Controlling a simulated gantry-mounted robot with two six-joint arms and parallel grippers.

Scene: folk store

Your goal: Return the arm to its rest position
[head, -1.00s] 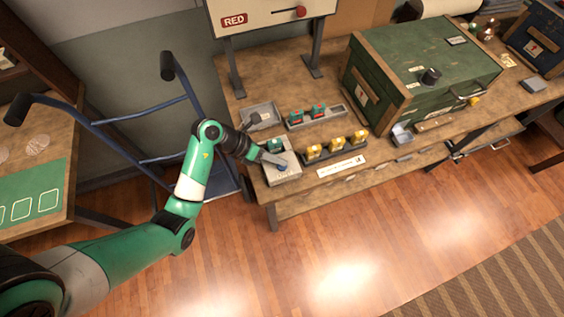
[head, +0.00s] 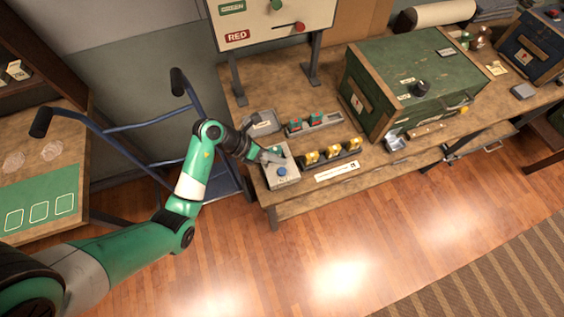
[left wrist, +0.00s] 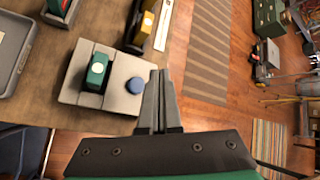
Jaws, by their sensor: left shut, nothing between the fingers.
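My left arm reaches in from the left in the head view. Its gripper (head: 277,160) is at the left end of the workbench (head: 262,90), above a pale grey box with a blue button (head: 282,172). The fingers are shut with nothing between them. In the left wrist view the closed fingers (left wrist: 160,98) stand beside the pale box (left wrist: 120,105) and its blue button (left wrist: 135,85), and appear apart from the button. A green block (left wrist: 97,72) with a white dot sits on that box; in the head view the gripper largely hides it. My right gripper is not in view.
Trays with red-green blocks (head: 307,122) and yellow blocks (head: 332,151) lie right of the gripper. A sign board (head: 270,20) stands behind. A green chest (head: 415,80) is further right. A blue hand truck (head: 140,125) stands behind my arm. The floor in front is clear.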

